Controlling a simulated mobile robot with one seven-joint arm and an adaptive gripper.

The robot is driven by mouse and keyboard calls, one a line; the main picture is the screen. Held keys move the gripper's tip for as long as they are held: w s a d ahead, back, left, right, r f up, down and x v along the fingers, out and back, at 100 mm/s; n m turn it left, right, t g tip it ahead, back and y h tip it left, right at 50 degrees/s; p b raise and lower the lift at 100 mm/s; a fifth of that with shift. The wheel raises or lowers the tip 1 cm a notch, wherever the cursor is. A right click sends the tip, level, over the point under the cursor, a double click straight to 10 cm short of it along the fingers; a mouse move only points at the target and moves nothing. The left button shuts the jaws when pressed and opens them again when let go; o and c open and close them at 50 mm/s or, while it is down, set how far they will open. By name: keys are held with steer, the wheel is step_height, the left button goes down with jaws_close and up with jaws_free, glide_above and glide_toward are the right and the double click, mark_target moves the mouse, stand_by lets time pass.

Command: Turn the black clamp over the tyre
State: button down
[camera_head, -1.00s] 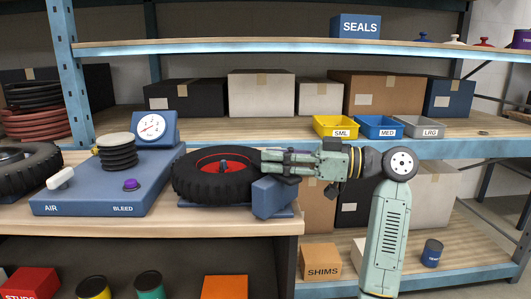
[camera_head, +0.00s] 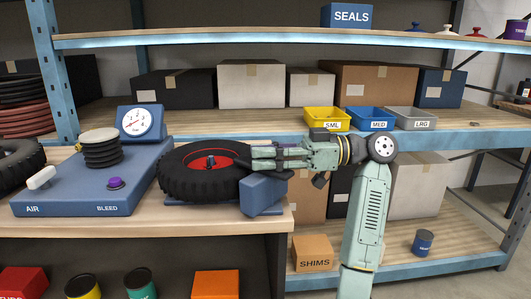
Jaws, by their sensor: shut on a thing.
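The tyre (camera_head: 185,184) is black with a red rim (camera_head: 194,160) and a blue-dark hub bolt (camera_head: 211,162). It lies flat at the right end of the bench, beside a blue block (camera_head: 265,193). My gripper (camera_head: 256,160) reaches in from the right, its fingers level above the block at the tyre's right edge. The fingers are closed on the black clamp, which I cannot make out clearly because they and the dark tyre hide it. How far the clamp lies over the tyre cannot be told.
A blue station (camera_head: 100,192) with a gauge (camera_head: 137,122), a ribbed black stack (camera_head: 102,152) and a purple knob (camera_head: 115,183) stands left of the tyre. Behind my wrist are yellow (camera_head: 325,117), blue (camera_head: 371,117) and grey (camera_head: 417,118) bins on a shelf.

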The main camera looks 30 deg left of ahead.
steer(key=c, duration=1.1)
jaws_free()
steer(key=v, duration=1.2)
steer(key=shift+f, duration=0.1)
